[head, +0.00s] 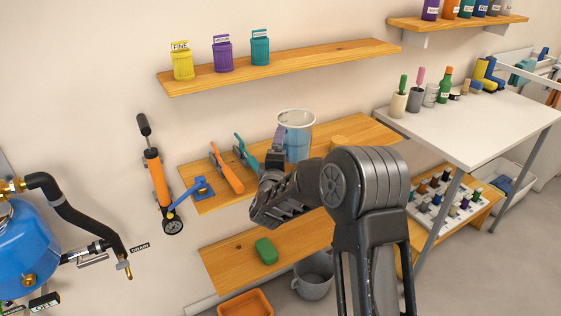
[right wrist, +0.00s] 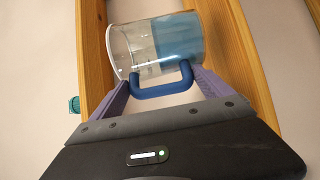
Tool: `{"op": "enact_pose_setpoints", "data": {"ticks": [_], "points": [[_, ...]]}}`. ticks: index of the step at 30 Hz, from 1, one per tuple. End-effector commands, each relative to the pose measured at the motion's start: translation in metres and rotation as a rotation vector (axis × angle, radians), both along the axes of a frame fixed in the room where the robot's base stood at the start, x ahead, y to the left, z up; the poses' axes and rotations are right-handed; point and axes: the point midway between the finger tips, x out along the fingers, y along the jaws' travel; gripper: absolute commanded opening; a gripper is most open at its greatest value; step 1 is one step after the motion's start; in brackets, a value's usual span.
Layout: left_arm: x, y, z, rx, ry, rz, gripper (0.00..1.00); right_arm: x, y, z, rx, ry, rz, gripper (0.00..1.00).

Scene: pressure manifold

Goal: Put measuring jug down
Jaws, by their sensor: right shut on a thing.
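The measuring jug (head: 297,132) is a clear cup with blue liquid and a blue handle. My left gripper is out of view.
An orange-handled tool (head: 228,172) and a green-handled tool (head: 246,155) stand left of the jug. The upper shelf (head: 330,58) runs above. A lower shelf (head: 225,267) holds a green block (head: 266,251).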

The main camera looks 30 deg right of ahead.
Motion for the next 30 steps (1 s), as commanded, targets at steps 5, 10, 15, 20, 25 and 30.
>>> {"op": "enact_pose_setpoints", "data": {"ticks": [5, 10, 15, 20, 25, 30], "points": [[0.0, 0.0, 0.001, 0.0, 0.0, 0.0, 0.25, 0.0, 0.0, -0.019, -0.004, 0.0, 0.0, 0.17], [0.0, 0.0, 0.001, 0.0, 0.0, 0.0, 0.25, 0.0, 0.0, -0.034, -0.003, -0.004, -0.001, 0.17], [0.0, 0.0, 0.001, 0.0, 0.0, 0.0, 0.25, 0.0, 0.0, -0.034, -0.003, -0.005, 0.0, 0.17], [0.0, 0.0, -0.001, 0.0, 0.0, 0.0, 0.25, 0.0, 0.0, -0.036, -0.002, -0.005, 0.0, 0.17], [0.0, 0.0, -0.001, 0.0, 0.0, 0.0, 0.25, 0.0, 0.0, -0.039, 0.001, 0.001, 0.0, 1.0], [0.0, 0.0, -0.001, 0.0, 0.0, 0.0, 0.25, 0.0, 0.0, -0.039, 0.001, 0.001, 0.0, 1.0]]}}
